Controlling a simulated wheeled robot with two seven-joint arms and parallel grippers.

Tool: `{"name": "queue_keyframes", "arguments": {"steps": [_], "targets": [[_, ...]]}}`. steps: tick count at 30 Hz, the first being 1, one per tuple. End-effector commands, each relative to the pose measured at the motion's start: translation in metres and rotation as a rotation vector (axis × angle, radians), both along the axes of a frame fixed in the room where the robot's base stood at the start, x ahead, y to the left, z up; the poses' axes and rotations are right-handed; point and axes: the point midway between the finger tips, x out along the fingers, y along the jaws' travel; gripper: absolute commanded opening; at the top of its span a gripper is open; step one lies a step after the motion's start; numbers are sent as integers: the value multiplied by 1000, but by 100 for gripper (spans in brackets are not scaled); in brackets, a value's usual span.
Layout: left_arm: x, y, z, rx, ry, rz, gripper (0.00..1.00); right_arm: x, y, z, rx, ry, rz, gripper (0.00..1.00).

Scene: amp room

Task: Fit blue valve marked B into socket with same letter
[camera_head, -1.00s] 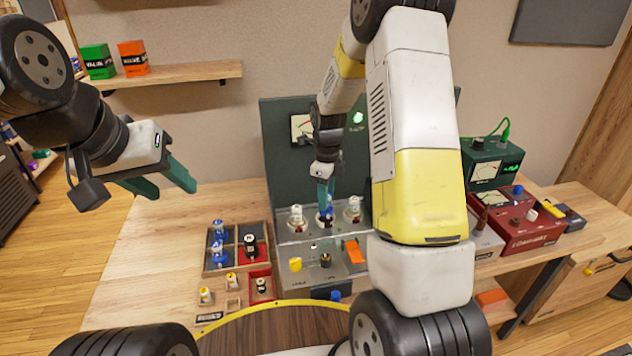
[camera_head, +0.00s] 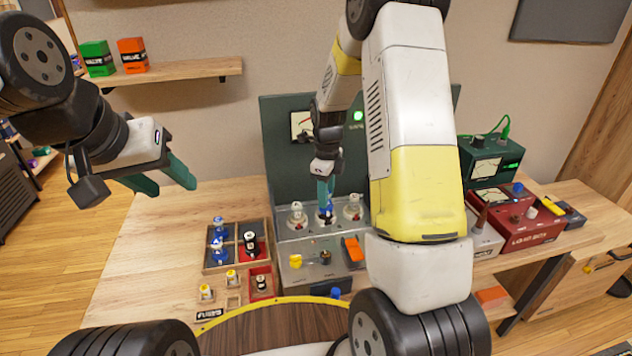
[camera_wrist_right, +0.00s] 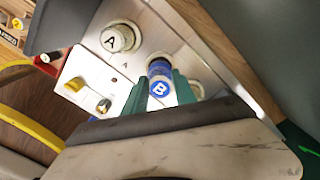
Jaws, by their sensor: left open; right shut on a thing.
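The blue valve marked B (camera_wrist_right: 160,80) is held upright between the teal fingers of my right gripper (camera_wrist_right: 160,92). In the head view, my right gripper (camera_head: 325,194) is shut on this valve (camera_head: 326,214) at the middle position of the amp's top (camera_head: 310,230). The socket under it is hidden, so I cannot tell whether the valve is fully seated. A white valve marked A (camera_wrist_right: 117,38) stands to its left, and another white-topped valve (camera_head: 352,207) stands to its right. My left gripper (camera_head: 168,182) is open and empty, above the left side of the table.
A divided wooden tray (camera_head: 208,264) with blue and black valves lies left of the amp. Small yellow-topped valves (camera_head: 206,292) stand in front of it. The amp front has a yellow knob (camera_head: 295,261) and an orange switch (camera_head: 353,248). A red meter box (camera_head: 530,230) stands at right.

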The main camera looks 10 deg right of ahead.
Motion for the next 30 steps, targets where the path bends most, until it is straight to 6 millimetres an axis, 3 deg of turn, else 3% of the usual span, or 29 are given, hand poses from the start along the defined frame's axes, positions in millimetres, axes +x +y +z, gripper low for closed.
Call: {"name": "queue_keyframes", "arguments": {"steps": [30], "targets": [[0,0,0,0,0,0,47,0,0,-14,0,0,0,0]]}}
